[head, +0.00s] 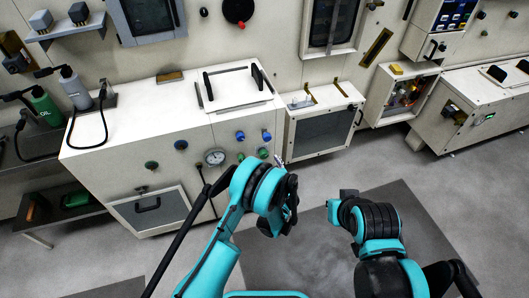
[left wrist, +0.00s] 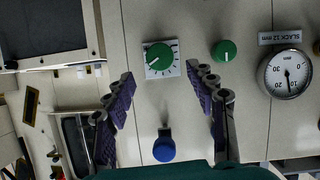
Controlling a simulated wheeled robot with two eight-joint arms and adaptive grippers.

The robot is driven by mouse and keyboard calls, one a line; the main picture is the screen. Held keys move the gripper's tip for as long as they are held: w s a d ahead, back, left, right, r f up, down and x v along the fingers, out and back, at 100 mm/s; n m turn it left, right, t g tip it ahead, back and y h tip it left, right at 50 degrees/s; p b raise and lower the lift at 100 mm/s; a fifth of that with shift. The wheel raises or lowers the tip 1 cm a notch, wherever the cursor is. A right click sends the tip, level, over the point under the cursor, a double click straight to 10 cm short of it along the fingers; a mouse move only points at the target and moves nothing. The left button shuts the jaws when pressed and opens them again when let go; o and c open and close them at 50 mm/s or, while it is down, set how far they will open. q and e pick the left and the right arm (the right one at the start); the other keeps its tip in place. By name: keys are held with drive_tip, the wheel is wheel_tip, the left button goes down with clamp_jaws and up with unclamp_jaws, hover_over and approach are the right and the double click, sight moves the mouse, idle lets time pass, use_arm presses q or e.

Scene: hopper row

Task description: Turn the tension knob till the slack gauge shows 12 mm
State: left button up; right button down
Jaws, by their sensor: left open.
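A green knob (left wrist: 160,56) on a white square scale plate faces my left gripper (left wrist: 164,82). Its pointer lies slanted. The gripper is open and empty, its purple-padded fingers apart on either side of the knob's line, not touching it. The slack gauge (left wrist: 288,73), labelled SLACK 12 MM, is upside down at the right of the left wrist view. Its needle points between the 10 and 20 marks; the exact value is unclear. In the head view the gauge (head: 214,157) and knob (head: 263,152) are on the white cabinet front.
A plain green knob (left wrist: 223,51) sits between the scaled knob and the gauge. A blue knob (left wrist: 163,148) is close by, between the finger lines in the left wrist view. A dark-windowed box (head: 321,133) stands right of the knobs. Grey floor lies in front.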

sight(264, 155)
use_arm(q)
drive_tip(key=b+x, duration=0.2)
drive_tip(key=x, duration=0.5)
drive_tip(key=shift+w+a+f, duration=0.1)
drive_tip(key=shift+w+f, duration=0.05)
drive_tip(key=shift+w, duration=0.15)
